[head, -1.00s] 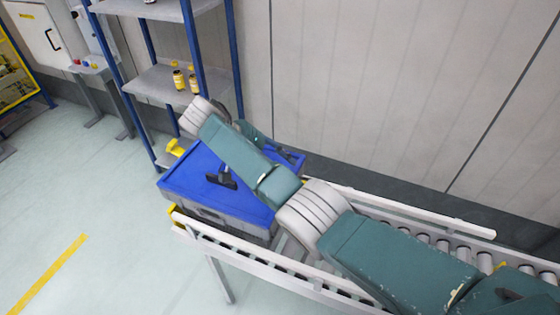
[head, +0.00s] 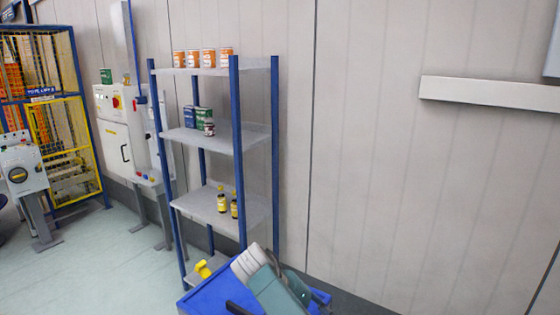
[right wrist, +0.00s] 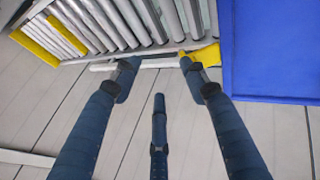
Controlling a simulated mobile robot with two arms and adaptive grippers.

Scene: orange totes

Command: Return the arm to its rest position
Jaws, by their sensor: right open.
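My right arm (head: 272,284), green with a pale ribbed joint, shows at the bottom of the head view. It is in front of a blue-topped box (head: 207,302). My right gripper (right wrist: 158,82) shows in the right wrist view with its dark blue fingers spread apart and nothing between them. A blue surface (right wrist: 270,50) lies to the right of the fingers, and a yellow piece (right wrist: 208,56) shows close by the right fingertip; I cannot tell whether they touch. My left gripper is in neither view.
A blue-post shelf rack (head: 238,150) stands behind the box, holding orange-labelled cans, small boxes and yellow-labelled bottles (head: 234,207). A roller conveyor (right wrist: 130,22) runs across the top of the wrist view. A control cabinet (head: 120,140) and yellow cage stand left. Floor at left is open.

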